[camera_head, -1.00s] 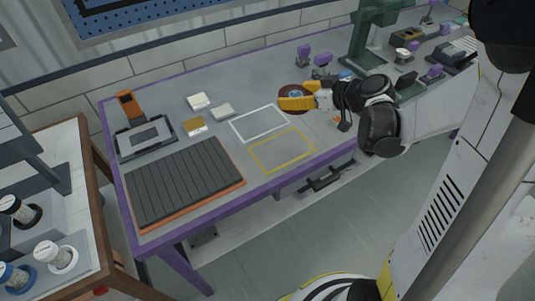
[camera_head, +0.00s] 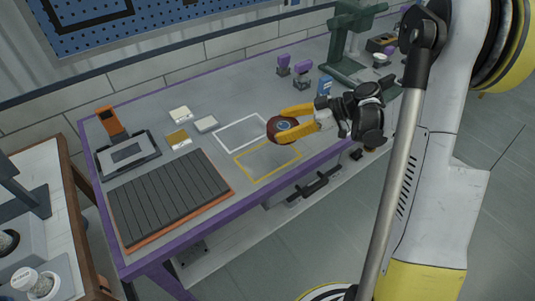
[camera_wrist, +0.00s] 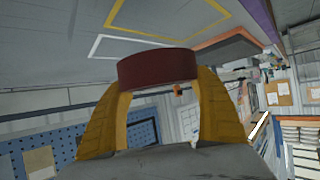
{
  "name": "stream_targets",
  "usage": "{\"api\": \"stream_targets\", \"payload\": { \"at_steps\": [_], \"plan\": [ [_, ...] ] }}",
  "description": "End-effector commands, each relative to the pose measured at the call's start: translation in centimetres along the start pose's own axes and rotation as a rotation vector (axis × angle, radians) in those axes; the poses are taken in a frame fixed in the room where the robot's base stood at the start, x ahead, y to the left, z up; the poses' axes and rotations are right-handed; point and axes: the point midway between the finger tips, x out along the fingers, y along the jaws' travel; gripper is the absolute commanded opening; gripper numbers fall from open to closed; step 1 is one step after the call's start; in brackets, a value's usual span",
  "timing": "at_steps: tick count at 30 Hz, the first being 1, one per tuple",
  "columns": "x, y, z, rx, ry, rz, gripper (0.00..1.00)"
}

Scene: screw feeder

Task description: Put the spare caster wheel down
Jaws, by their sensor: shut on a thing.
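The spare caster wheel, dark red with a grey-blue hub (camera_head: 281,126), is held between the yellow fingers of my gripper (camera_head: 290,122). It also shows in the wrist view as a dark red band (camera_wrist: 158,66) gripped between both fingertips (camera_wrist: 160,78). In the head view the wheel is above the table, over the right ends of the white outline (camera_head: 237,123) and the yellow outline (camera_head: 244,173). Its exact height over the table is hard to tell. Both outlined areas look empty.
A grey ribbed mat with an orange edge (camera_head: 170,198) lies at the table's left front. Small pale boxes (camera_head: 181,115) and an orange-and-grey device (camera_head: 128,152) stand behind it. Purple-topped pieces (camera_head: 284,62) and a green stand (camera_head: 343,50) are at the back right.

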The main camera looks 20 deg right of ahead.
Motion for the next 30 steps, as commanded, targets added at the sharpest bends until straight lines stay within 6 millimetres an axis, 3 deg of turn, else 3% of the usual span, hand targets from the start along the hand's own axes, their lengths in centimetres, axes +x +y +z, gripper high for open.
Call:
{"api": "stream_targets", "payload": {
  "at_steps": [3, 9, 14, 21, 30],
  "plan": [
    [2.7, -1.9, 0.7, -0.001, 0.001, -0.002, 0.33],
    [5.0, -3.5, 0.9, 0.0, 0.001, 0.0, 0.33],
    [5.6, -3.7, 1.5, 0.001, 0.001, 0.001, 0.33],
    [7.2, -3.7, 4.5, 0.002, 0.001, 0.002, 0.33],
    [7.2, -3.7, 4.5, 0.001, 0.001, 0.002, 0.33]
  ]
}}
